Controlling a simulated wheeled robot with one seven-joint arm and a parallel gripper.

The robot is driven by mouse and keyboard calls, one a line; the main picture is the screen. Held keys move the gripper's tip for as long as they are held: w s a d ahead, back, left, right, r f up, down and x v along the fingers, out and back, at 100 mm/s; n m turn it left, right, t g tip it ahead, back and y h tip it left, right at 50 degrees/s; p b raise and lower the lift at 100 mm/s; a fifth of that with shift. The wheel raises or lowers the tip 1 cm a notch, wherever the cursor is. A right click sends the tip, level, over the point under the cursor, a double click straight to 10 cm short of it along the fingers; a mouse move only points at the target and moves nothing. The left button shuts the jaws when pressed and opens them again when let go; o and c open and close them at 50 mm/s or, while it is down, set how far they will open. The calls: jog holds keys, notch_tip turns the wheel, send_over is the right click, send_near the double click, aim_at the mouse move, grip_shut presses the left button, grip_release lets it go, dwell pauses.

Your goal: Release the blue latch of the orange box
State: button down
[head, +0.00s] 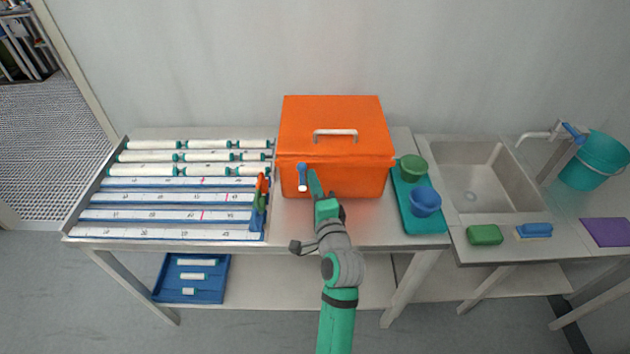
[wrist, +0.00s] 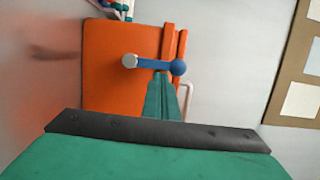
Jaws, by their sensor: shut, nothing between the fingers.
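The orange box (head: 335,125) stands on the table with its lid down and a white handle (head: 335,134) on top. Its blue latch (head: 302,177) is on the front face, left of centre, and hangs upright in the head view. In the wrist view the latch (wrist: 153,64) is a blue bar with a round blue end at right and a pale end at left. My gripper (head: 314,182) is shut and empty, just right of the latch. In the wrist view its fingertips (wrist: 161,78) reach the bar's edge near the round end; I cannot tell whether they touch it.
A teal tray (head: 421,222) with a green bowl (head: 413,167) and a blue bowl (head: 425,201) is close on the right. A sink (head: 475,180) is further right.

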jog(key=shift+a+r+n, duration=0.2)
jog(key=shift+a+n, duration=0.15)
jog(key=shift+n, duration=0.35)
jog(key=a+n, duration=0.1)
jog(key=n, duration=0.1)
jog(key=shift+a+r+n+g+h, duration=0.25)
jog(key=shift+a+n+g+h, duration=0.05)
jog(key=shift+a+n+g, duration=0.1)
jog(key=a+f+n+g+h, duration=0.1)
jog(key=a+f+n+h, duration=0.2)
jog(key=n, duration=0.8)
jog(key=shift+a+h, duration=0.5)
jog(key=shift+a, duration=0.75)
jog(key=shift+f, duration=0.15)
